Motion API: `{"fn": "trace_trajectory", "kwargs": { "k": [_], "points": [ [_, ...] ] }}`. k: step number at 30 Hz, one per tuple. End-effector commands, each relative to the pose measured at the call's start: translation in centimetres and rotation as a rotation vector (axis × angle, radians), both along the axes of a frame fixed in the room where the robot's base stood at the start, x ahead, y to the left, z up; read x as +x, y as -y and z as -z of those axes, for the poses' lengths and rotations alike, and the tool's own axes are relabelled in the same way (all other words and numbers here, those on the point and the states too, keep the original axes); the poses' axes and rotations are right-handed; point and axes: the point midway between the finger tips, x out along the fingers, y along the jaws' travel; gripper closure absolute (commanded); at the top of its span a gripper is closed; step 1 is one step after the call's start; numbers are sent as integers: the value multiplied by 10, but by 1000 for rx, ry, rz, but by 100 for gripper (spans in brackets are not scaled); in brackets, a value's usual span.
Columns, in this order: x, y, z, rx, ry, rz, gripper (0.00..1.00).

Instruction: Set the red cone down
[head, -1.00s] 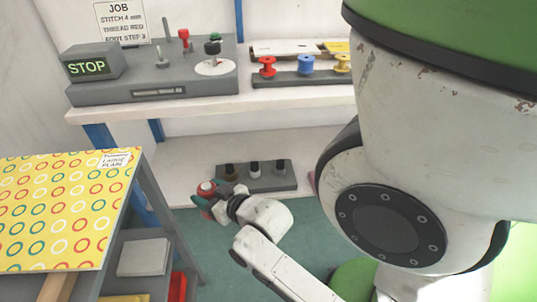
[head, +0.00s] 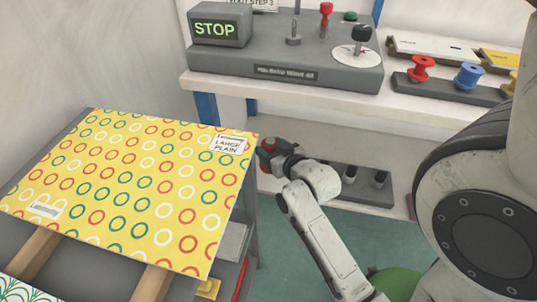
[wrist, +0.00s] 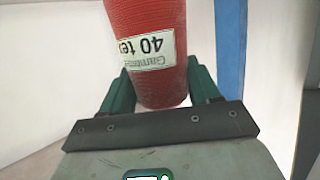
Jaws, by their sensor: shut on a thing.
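The red cone (wrist: 148,22) is a ribbed red thread cone with a pale label reading "40 tex", upside down in the wrist view. My gripper (wrist: 158,88) is shut on it, with a green finger on each side of the cone. In the head view my gripper (head: 268,155) is beside the right edge of the yellow patterned board, in front of the lower shelf. Only a small red part of the cone (head: 267,145) shows there; the rest is hidden by my gripper and wrist.
The yellow board (head: 130,185) with coloured rings lies on a stand at left. The upper shelf (head: 300,93) holds the STOP box (head: 220,25), a grey control panel, a red spool (head: 421,68) and a blue spool (head: 468,76). A grey rack (head: 385,194) stands on the lower shelf.

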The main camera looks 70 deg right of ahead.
Motion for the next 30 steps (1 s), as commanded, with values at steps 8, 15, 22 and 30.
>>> {"fn": "trace_trajectory", "kwargs": {
  "k": [8, 15, 22, 30],
  "points": [
    [29, 45, 43, 1, 1, 2, 80],
    [40, 61, 64, 1, 0, 1, 80],
    [45, 69, 81, 1, 0, 0, 80],
    [45, 68, 104, -1, 1, 0, 80]
  ]
}}
